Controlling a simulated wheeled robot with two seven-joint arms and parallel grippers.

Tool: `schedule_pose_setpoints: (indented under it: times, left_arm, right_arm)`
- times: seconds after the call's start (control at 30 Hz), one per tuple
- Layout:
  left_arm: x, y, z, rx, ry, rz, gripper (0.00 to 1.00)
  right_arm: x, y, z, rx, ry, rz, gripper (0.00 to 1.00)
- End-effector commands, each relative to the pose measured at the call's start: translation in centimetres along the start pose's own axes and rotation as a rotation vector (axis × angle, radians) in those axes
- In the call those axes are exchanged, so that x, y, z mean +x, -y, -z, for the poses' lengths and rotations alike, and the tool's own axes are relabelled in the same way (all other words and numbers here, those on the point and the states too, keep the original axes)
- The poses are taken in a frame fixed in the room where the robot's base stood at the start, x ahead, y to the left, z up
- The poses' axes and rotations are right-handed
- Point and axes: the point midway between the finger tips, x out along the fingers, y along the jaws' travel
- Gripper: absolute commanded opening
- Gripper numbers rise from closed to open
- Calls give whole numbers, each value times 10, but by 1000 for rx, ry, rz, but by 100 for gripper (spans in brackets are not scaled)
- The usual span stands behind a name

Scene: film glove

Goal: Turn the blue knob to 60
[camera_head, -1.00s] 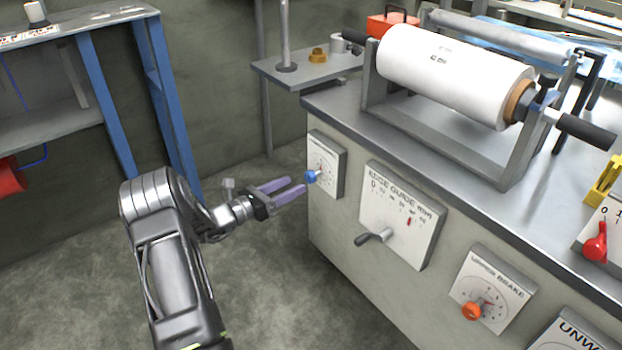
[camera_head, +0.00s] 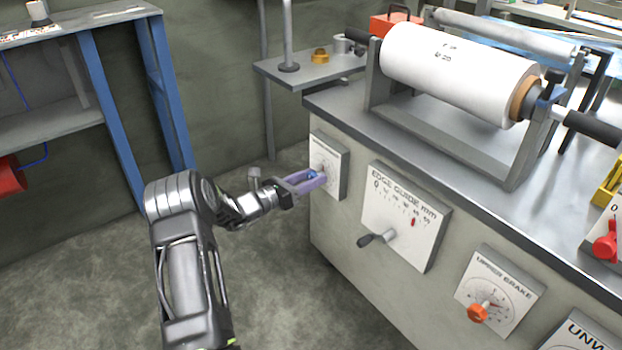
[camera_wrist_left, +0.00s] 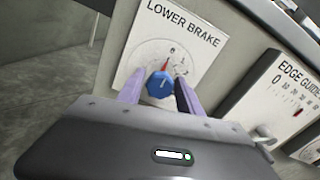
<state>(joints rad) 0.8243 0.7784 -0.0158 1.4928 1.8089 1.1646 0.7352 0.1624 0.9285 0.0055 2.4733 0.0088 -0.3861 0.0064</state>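The blue knob (camera_wrist_left: 160,84) sits on the white LOWER BRAKE dial plate (camera_wrist_left: 148,38) on the machine's front. Its red pointer is turned up and slightly right in the left wrist view; the scale numbers are too blurred to read fully. In the head view the blue knob (camera_head: 312,175) shows partly between my left gripper's purple fingers (camera_head: 312,184). My left gripper is open, with one finger on each side of the knob. I cannot tell whether the fingers touch it. My right gripper is not in view.
Right of the dial are the EDGE GUIDE plate (camera_head: 405,205) with a grey lever and the UPPER BRAKE plate (camera_head: 512,280) with an orange knob (camera_head: 478,313). A white roll (camera_head: 455,72) lies on top of the machine. Floor left of the machine is clear.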

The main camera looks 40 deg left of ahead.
Motion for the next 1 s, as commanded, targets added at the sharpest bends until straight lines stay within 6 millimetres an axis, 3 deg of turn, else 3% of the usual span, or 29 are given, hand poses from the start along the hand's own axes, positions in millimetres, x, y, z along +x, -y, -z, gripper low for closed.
schedule_pose_setpoints:
  times: [0.5,1.0]
  left_arm:
    - [0,0,0,0,0,0,0]
    - [0,0,1,62,0,0,0]
  right_arm:
    - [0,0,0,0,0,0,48]
    - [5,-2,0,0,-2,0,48]
